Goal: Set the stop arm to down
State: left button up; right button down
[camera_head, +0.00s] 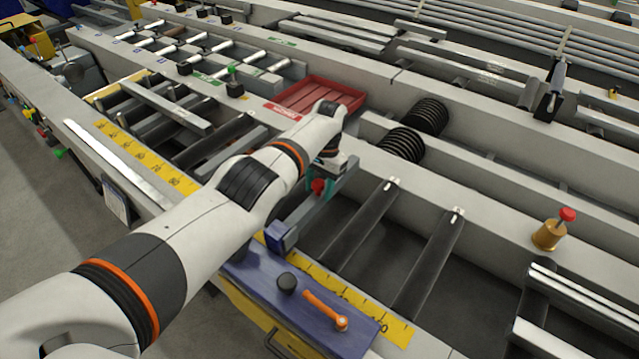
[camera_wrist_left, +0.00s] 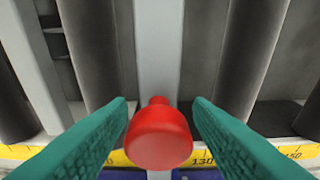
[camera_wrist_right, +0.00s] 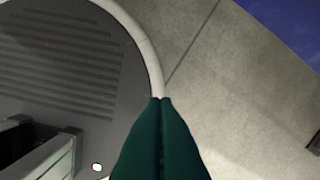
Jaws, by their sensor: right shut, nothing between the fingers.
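The stop arm (camera_head: 343,182) is a grey bar running from a blue block (camera_head: 280,237) at the near rail out across the rollers; it also shows in the left wrist view (camera_wrist_left: 158,45). I cannot tell its exact tilt. Its red knob (camera_head: 318,186) is large in the left wrist view (camera_wrist_left: 159,137). My left gripper (camera_head: 324,188) is open, with its teal fingers on both sides of the knob and a visible gap to each. My arm hides part of the bar. My right gripper (camera_wrist_right: 161,100) is shut and empty, over the floor, away from the stop arm.
A blue panel (camera_head: 245,268) with a black knob (camera_head: 287,282) and an orange lever (camera_head: 325,309) lies in front of the blue block. Dark rollers (camera_head: 430,262) lie to the right. A red tray (camera_head: 300,94) sits behind. A brass post with a red cap (camera_head: 549,235) stands at right.

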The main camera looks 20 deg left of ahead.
pick_arm(q)
jog(key=shift+w, duration=0.15)
jog(key=shift+r, duration=0.1)
jog(key=shift+r, duration=0.5)
notch_tip(320, 180, up, 11)
jog(key=w+b, duration=0.1)
jog(key=w, duration=0.1)
jog(key=shift+d+f, duration=0.15)
jog(key=shift+d, duration=0.25)
jog(key=shift+f, duration=0.15)
